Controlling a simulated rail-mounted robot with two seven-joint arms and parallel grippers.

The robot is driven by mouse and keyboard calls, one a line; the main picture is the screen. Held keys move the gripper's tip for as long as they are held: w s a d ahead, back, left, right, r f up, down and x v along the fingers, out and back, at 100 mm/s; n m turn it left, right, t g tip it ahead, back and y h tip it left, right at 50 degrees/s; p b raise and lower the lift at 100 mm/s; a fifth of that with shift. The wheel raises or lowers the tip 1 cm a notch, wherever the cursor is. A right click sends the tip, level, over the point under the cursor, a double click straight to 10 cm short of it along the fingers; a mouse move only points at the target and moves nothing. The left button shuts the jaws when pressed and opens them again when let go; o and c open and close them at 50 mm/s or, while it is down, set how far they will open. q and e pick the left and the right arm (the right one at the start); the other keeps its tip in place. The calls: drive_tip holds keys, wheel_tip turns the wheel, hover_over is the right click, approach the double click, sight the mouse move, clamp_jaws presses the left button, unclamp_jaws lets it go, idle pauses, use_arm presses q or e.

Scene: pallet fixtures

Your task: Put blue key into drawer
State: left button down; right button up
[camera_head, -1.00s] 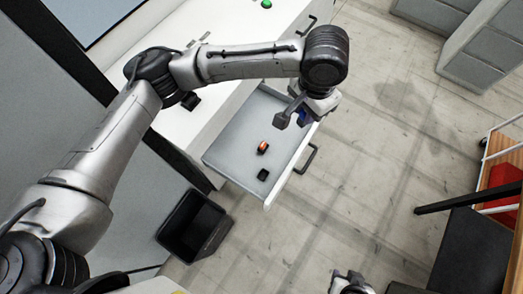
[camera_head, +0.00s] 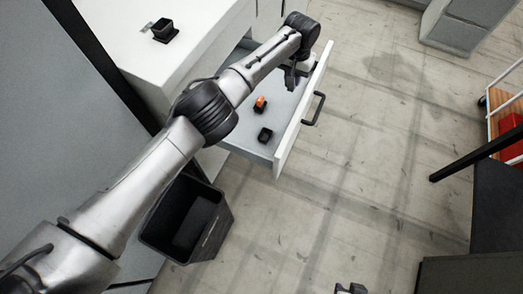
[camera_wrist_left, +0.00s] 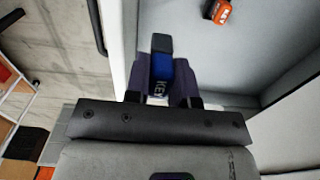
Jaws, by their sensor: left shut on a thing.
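The white drawer (camera_head: 300,112) is pulled open, with a grey inside and a black handle on its front. My left gripper (camera_head: 291,78) is over the drawer's far part, close behind its front wall. In the wrist view my left gripper (camera_wrist_left: 163,88) is shut on the blue key (camera_wrist_left: 160,74), which has a black end and KEY lettering. The key is hidden in the head view. An orange key (camera_head: 260,103) lies on the drawer floor and also shows in the wrist view (camera_wrist_left: 222,12). A bit of my right gripper (camera_head: 350,289) shows at the bottom edge.
A small black holder (camera_head: 265,134) is in the drawer, near its close end. Another black holder (camera_head: 163,31) stands on the white cabinet top (camera_head: 120,35). A black bin (camera_head: 205,218) stands below the drawer. Open floor lies to the right.

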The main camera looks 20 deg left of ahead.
sight(288, 90)
use_arm(q)
drive_tip(key=f, duration=0.2)
drive_tip(key=s+a+f+b, duration=0.1)
drive_tip(key=f, duration=0.1)
drive_tip(key=shift+f, duration=0.1)
drive_tip(key=s+a+f, duration=0.1)
drive_tip(key=s+f, duration=0.1)
drive_tip(key=s, duration=0.1)
drive_tip(key=s+a+f, duration=0.1)
drive_tip(key=s+f, duration=0.1)
drive_tip(key=s, duration=0.2)
drive_tip(key=s+a+f, duration=0.1)
drive_tip(key=s+f, duration=0.2)
drive_tip(key=s, duration=0.1)
drive_tip(key=shift+s, duration=0.1)
drive_tip(key=shift+f+b, duration=1.1)
drive_tip(key=shift+f, duration=0.95)
use_arm(e)
drive_tip(key=f, duration=0.2)
drive_tip(key=s+f, duration=0.1)
drive_tip(key=f, duration=0.1)
use_arm(q)
drive_tip(key=c, duration=1)
unclamp_jaws()
use_arm(e)
drive_tip(key=shift+w+a, duration=0.1)
use_arm(q)
drive_tip(key=shift+r, duration=0.15)
